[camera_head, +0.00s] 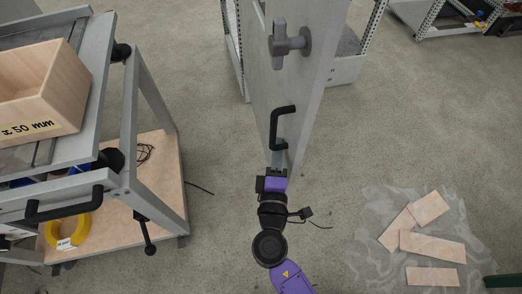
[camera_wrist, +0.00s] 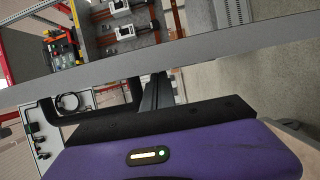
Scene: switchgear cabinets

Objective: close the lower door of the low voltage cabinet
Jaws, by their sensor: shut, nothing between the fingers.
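The grey door (camera_head: 287,80) stands open, seen from above and nearly edge-on in the head view. Its face carries a black pull handle (camera_head: 275,128) and a grey turning latch (camera_head: 290,41). My gripper (camera_head: 277,158) is shut and empty, just below the pull handle by the door's near end; I cannot tell whether it touches. In the wrist view, the door's edge (camera_wrist: 190,50) crosses the picture as a grey band. The fingers (camera_wrist: 156,92) point towards it, and part of the black handle (camera_wrist: 45,112) shows at left. Cabinet components (camera_wrist: 122,22) show beyond the door.
A grey workbench (camera_head: 108,60) with a wooden box (camera_head: 38,85) stands at left, a yellow coil (camera_head: 68,233) on its lower shelf. Wooden boards (camera_head: 432,245) lie on a plastic sheet at lower right.

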